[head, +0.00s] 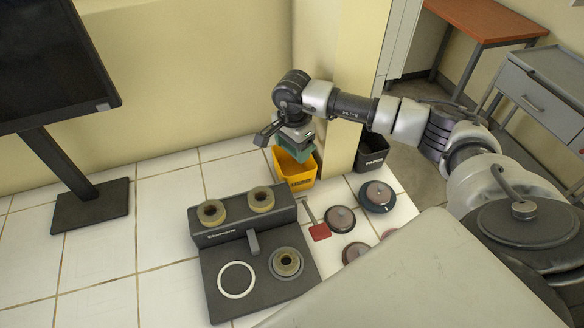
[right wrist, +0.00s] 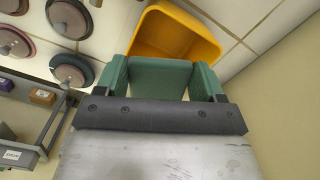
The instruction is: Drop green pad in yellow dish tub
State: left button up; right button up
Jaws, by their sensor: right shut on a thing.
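My right gripper (head: 296,138) is shut on the green pad (head: 299,153). The tub's inside is partly hidden by the pad. I cannot tell whether the pad touches the tub's rim. My left gripper is not in view.
A dark paper bin (head: 373,157) stands right of the column. A dark machine (head: 255,240) with ring-shaped parts stands in front of the tub. Several round discs (head: 340,218) and a red tag (head: 320,232) lie nearby. A monitor stand (head: 90,207) is at left.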

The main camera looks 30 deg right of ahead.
notch_tip(320, 180, down, 4)
jog(key=shift+w+r+b, duration=0.1)
jog(key=shift+r+b, duration=0.1)
jog(key=shift+b, duration=0.55)
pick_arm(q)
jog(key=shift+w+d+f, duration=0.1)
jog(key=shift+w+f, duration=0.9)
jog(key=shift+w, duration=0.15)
pick_arm(e)
jog(key=shift+f, duration=0.45)
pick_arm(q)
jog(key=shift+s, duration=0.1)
pick_arm(e)
jog(key=o, duration=1)
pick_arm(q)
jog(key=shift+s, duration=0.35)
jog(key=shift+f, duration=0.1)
pick_arm(e)
jog(key=shift+r, duration=0.1)
notch_tip(320, 180, up, 10)
jog(key=b, duration=0.3)
jog(key=shift+f, duration=0.25)
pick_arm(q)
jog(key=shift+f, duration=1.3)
pick_arm(e)
jog(key=shift+r, duration=0.6)
